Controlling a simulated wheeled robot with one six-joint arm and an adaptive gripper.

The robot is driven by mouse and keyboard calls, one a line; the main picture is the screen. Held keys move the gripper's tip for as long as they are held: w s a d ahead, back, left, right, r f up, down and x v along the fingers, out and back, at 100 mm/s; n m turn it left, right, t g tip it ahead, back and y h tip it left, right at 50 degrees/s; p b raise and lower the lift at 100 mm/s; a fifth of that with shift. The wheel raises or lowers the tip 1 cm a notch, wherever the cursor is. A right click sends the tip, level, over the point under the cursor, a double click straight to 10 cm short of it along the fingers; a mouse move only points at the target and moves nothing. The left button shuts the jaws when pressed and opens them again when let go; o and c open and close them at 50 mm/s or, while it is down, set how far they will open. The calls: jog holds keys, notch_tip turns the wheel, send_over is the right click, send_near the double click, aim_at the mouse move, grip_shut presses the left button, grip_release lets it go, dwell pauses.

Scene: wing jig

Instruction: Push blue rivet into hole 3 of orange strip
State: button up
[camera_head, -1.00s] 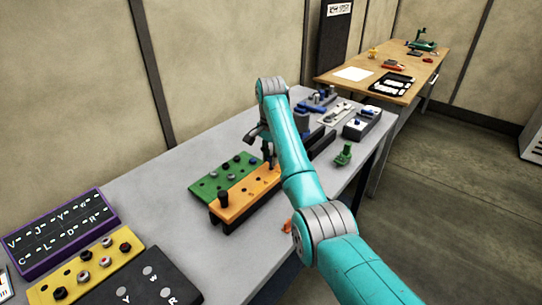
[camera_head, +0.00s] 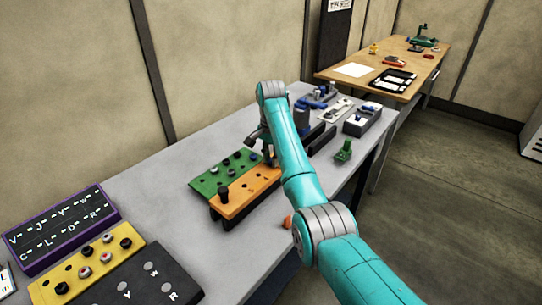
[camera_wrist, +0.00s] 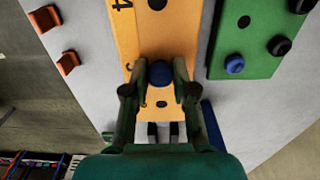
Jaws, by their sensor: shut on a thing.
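The orange strip (camera_head: 240,196) lies on the grey bench beside the green strip (camera_head: 205,186). In the wrist view the orange strip (camera_wrist: 126,38) runs beneath my gripper (camera_wrist: 161,74), with a printed 4 near the top. My gripper is shut on a blue rivet (camera_wrist: 161,72); its round head shows between the fingertips. The rivet is over the strip's surface beside a partly covered label. Its shank is hidden, so I cannot tell whether it is in a hole. One open hole (camera_wrist: 161,104) shows nearer the wrist. In the head view my arm hides most of the gripper.
The green strip (camera_wrist: 245,45) carries another blue rivet (camera_wrist: 234,64) and dark ones. Orange clips (camera_wrist: 68,62) lie on the bench. A green part (camera_head: 344,151) and grey fixtures (camera_head: 362,121) stand at the right.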

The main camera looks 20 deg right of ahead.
jog(key=shift+f, duration=0.2)
jog(key=o, duration=1)
jog(key=shift+r, duration=0.1)
